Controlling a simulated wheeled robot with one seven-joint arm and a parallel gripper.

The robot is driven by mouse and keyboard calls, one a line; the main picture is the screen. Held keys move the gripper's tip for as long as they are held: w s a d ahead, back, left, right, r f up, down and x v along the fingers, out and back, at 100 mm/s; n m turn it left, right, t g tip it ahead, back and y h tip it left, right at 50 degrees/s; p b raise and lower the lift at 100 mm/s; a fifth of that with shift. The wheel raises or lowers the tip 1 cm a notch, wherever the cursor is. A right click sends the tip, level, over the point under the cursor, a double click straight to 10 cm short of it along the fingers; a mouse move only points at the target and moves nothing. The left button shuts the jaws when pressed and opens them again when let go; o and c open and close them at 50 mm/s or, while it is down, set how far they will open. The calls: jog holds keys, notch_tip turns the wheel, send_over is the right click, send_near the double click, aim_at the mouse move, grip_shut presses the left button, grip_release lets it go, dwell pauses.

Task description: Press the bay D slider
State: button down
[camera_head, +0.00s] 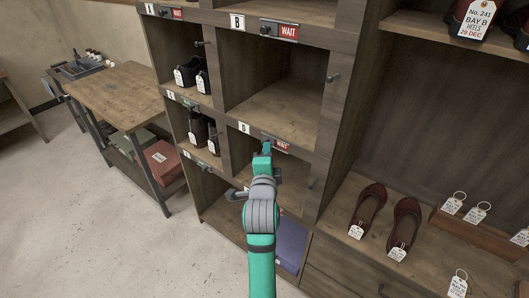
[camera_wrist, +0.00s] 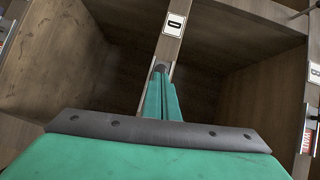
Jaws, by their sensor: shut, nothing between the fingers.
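Bay D's plate (camera_head: 244,128) and its red WAIT sign (camera_head: 275,144) sit on the front rail under the second cubby row. My gripper (camera_head: 264,150) is shut and empty, with its tips at this rail between the plate and the sign. In the wrist view, my gripper (camera_wrist: 161,80) points at the rail below a white letter plate (camera_wrist: 174,25). A small dark knob-like shape shows at the fingertips. The bay D slider is mostly hidden there, and I cannot tell whether the fingers touch it.
Bay B (camera_head: 237,22) above is empty, with its own WAIT sign (camera_head: 287,31). Tagged dark shoes (camera_head: 186,75) stand in the left cubbies. Pegs (camera_head: 333,78) stick out from the uprights. Red shoes (camera_head: 368,208) sit on the right shelf. A wooden workbench (camera_head: 115,97) stands at left.

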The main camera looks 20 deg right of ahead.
jog(key=shift+s+d+v, duration=0.65)
jog(key=shift+d+v, duration=0.65)
jog(key=shift+v, duration=5.15)
jog(key=s+a+f+n+y, duration=0.2)
jog(key=s+a+f+n, duration=0.45)
jog(key=f, duration=0.25)
jog(key=s+a+f+n+y, duration=0.2)
jog(key=s+a+f+n, duration=0.35)
jog(key=a+f, duration=0.35)
jog(key=s+a+f+n+y, duration=0.2)
jog(key=s+a+n, duration=0.2)
jog(key=s, duration=0.6)
jog(key=s+a+f+n+y, duration=0.1)
jog(key=s+a+n, duration=0.3)
jog(key=s, duration=0.7)
jog(key=shift+s+a+f+n+t+y, duration=0.35)
jog(key=shift+f+n, duration=0.5)
jog(key=shift+n, duration=0.35)
